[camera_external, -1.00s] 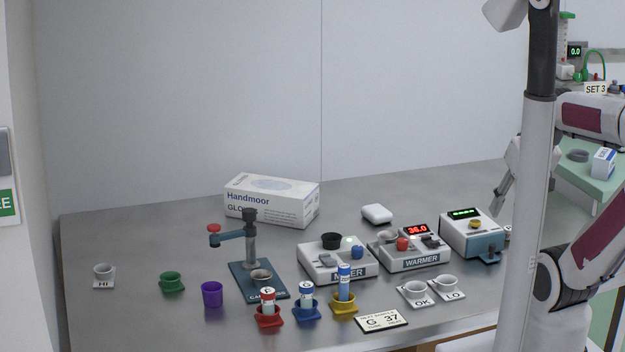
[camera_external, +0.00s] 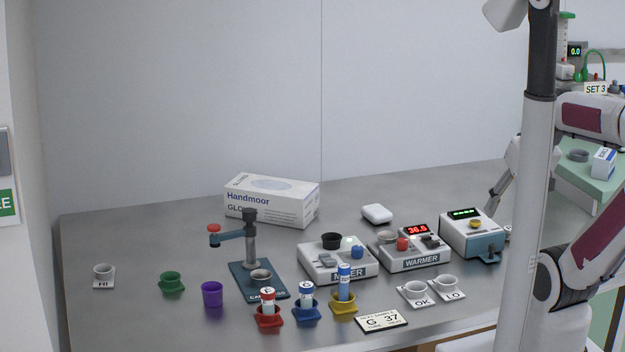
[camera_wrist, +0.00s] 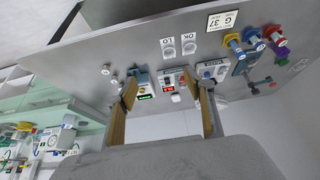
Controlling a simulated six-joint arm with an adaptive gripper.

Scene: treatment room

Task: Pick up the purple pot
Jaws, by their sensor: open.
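The purple pot (camera_external: 212,294) stands upright on the steel bench, toward the front left. It lies between the green pot (camera_external: 172,282) and the red pot (camera_external: 268,318) and looks empty. In the wrist view the purple pot (camera_wrist: 281,52) is small, near the right edge. My gripper (camera_wrist: 161,77) is open, with nothing between its fingers. It is far to the right of the purple pot; in the external view it is partly hidden behind my arm.
Red, blue (camera_external: 306,311) and yellow (camera_external: 344,303) pots hold tubes right of the purple pot. A swing-arm stand (camera_external: 250,245) rises behind. The mixer (camera_external: 338,262), warmer (camera_external: 410,254) and glove box (camera_external: 272,202) stand farther back. The bench left of the purple pot is mostly clear.

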